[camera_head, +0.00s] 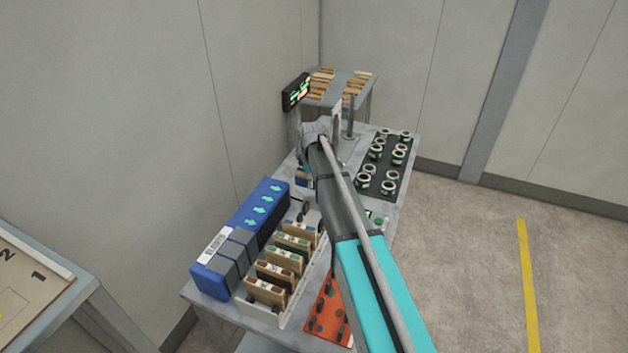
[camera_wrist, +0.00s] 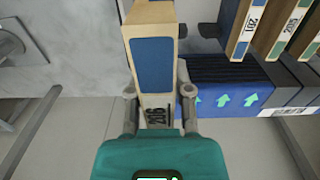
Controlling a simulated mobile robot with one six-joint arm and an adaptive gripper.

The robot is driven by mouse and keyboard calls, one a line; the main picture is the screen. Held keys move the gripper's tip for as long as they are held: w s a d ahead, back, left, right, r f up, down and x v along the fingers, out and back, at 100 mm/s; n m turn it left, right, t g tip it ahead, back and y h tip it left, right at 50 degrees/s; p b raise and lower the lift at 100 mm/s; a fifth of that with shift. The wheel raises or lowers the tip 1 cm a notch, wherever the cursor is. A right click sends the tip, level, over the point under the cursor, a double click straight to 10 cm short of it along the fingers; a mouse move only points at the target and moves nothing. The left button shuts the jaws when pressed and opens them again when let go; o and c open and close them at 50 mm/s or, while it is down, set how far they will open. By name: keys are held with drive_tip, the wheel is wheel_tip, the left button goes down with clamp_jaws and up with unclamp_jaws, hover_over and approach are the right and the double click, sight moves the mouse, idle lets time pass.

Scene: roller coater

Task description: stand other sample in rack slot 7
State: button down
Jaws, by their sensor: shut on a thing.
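My gripper (camera_wrist: 160,95) is shut on a pale wooden sample (camera_wrist: 152,62) with a blue patch. The sample is held up clear of the table in the wrist view. In the head view my gripper (camera_head: 318,130) is over the far part of the table, partly hidden by my arm. The light-coloured rack (camera_head: 262,316) is nearer, holding several upright wooden samples (camera_head: 278,272). Slot numbers cannot be read, and my arm hides part of the rack.
A blue box (camera_head: 212,281) with green arrows stands left of the rack. An orange panel (camera_head: 325,312) lies right of it, partly under my arm. A black tray (camera_head: 366,187) of rings and a thin post (camera_head: 350,118) are farther back. A dark display (camera_head: 296,92) stands behind.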

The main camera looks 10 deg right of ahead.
sight(313, 195)
drive_tip(key=shift+f, duration=0.2)
wheel_tip(313, 195, down, 7)
drive_tip(key=b, duration=0.7)
drive_tip(key=shift+s+d, duration=0.1)
drive_tip(key=shift+f+b, duration=0.15)
drive_tip(key=shift+b, duration=0.15)
idle(0.5)
drive_tip(key=shift+f+b, duration=0.65)
drive_tip(key=shift+b, duration=0.05)
idle(0.3)
drive_tip(key=shift+f+b, duration=0.65)
drive_tip(key=shift+f+b, duration=0.35)
drive_tip(key=shift+f+b, duration=1)
drive_tip(key=shift+f, duration=0.05)
idle(0.3)
